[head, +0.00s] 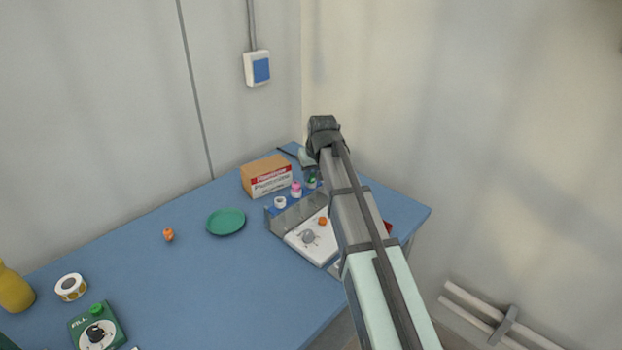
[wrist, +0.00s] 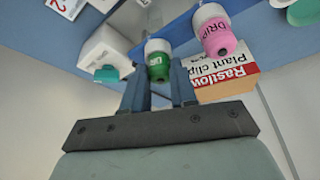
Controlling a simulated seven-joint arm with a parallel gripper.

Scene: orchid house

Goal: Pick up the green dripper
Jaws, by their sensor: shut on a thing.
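The green dripper (wrist: 157,65) has a white upper part and a green lower part with white lettering. In the wrist view it sits between the two fingers of my gripper (wrist: 159,88), which is shut on it. In the head view a little of the green dripper (head: 312,183) shows at the blue rack (head: 270,212), and my arm hides most of my gripper. I cannot tell whether the dripper is clear of the rack.
A pink dripper (head: 296,189) stands close beside the green one; it also shows in the wrist view (wrist: 216,35). A cardboard box (head: 266,177) is behind. A white control box (head: 310,239) stands in front. The green saucer (head: 226,222) and orange dripper (head: 168,235) are left.

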